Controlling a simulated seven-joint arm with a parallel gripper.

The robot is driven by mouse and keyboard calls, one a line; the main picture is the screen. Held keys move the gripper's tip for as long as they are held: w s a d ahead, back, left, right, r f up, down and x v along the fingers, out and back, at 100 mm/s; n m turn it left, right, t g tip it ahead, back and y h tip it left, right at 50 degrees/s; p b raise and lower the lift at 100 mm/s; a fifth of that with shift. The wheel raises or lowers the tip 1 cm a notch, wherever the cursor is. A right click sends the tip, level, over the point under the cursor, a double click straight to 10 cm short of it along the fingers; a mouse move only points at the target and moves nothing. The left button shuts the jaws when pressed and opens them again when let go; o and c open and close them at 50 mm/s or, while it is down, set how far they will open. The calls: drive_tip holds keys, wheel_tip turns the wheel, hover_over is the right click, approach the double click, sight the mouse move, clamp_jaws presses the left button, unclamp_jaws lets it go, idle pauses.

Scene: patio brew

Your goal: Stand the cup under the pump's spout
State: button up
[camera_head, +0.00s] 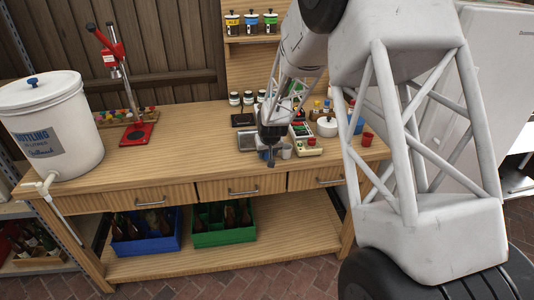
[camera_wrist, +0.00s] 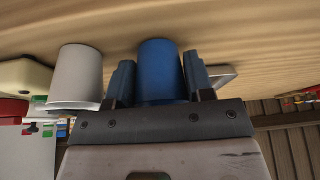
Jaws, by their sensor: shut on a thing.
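A blue cup (camera_wrist: 158,70) is between the two fingers of my gripper (camera_wrist: 160,85) in the wrist view, and the gripper is shut on it. A bit of blue cup (camera_head: 264,155) shows beside my gripper (camera_head: 270,150) in the head view, at the front of the bench; the arm hides most of it. I cannot tell whether the cup touches the bench. A grey cup (camera_wrist: 76,74) stands close beside it, left of the gripper in the wrist view, and also shows in the head view (camera_head: 286,151). I cannot make out the pump's spout for certain.
A white bucket (camera_head: 60,145) with a tap stands on the bench (camera_head: 190,145) at left, near a red lever press (camera_head: 135,134). A metal tray (camera_head: 247,141), jars and a red cup (camera_head: 367,139) crowd the right. The bench between press and tray is clear.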

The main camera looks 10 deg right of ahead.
wheel_tip(320, 180, up, 10)
drive_tip(key=shift+f, duration=0.15)
idle(0.4)
idle(0.5)
drive_tip(key=w+d+m, duration=0.1)
drive_tip(key=w+d, duration=0.4)
drive_tip(key=w, duration=0.2)
drive_tip(key=shift+w, duration=0.1)
drive_tip(key=shift+f, duration=3)
drive_tip(key=shift+f, duration=0.1)
drive_tip(key=shift+f, duration=1.8)
drive_tip(key=shift+f, duration=0.1)
